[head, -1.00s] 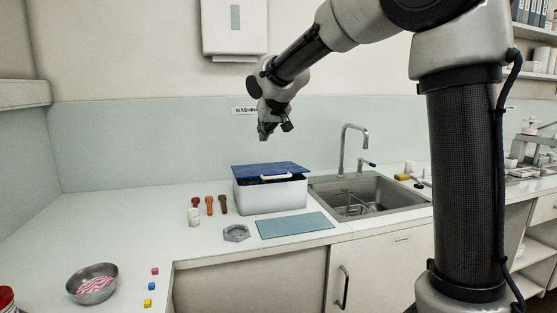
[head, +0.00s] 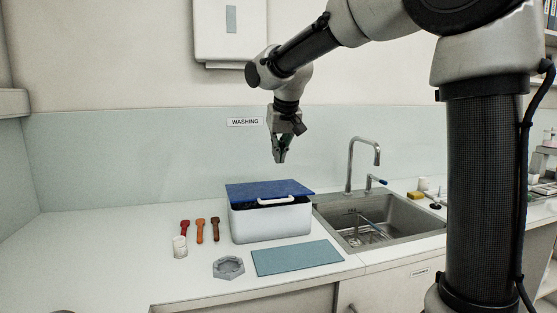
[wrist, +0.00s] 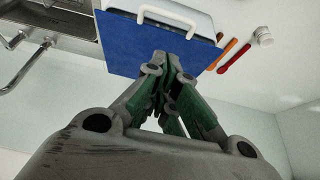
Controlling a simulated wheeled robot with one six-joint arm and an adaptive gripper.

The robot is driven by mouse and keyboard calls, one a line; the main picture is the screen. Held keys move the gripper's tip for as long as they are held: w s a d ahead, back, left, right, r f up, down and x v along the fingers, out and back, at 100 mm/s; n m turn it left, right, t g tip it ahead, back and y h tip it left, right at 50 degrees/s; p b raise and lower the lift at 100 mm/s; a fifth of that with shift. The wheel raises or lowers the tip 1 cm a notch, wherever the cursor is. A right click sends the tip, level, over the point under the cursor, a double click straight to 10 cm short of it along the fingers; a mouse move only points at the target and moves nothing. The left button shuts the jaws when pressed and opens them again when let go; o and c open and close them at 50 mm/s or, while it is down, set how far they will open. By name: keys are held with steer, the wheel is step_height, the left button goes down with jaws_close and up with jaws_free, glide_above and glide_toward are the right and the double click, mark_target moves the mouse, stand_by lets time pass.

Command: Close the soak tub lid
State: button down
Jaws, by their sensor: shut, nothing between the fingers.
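The soak tub (head: 270,224) is a white box on the counter, left of the sink. Its blue lid (head: 258,189) lies over the top, slightly raised, with a dark gap under the front edge. A white handle (head: 276,201) shows at the front. My gripper (head: 279,160) is above the back part of the lid, pointing down, shut and empty, apart from the lid. In the wrist view the blue lid (wrist: 122,45) lies beyond my fingertips (wrist: 168,62), with the white handle at the top. The inside of the tub is hidden.
The sink (head: 375,220) with its tall faucet (head: 350,165) stands to the right. Several brushes or tools (head: 200,230), a white jar (head: 180,247), a grey hexagonal dish (head: 228,267) and a teal mat (head: 296,257) lie left and front. The counter's left is clear.

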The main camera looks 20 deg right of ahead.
glide_above(275, 198)
steer(key=s, duration=0.1)
step_height(275, 198, down, 7)
steer(key=shift+s+f, duration=0.2)
steer(key=shift+f, duration=0.45)
steer(key=shift+s+f, duration=0.25)
steer(key=shift+f, duration=0.4)
steer(key=shift+s+f, duration=0.2)
steer(key=shift+f, duration=0.45)
steer(key=f, duration=0.2)
steer(key=s+f, duration=0.1)
steer(key=f, duration=0.1)
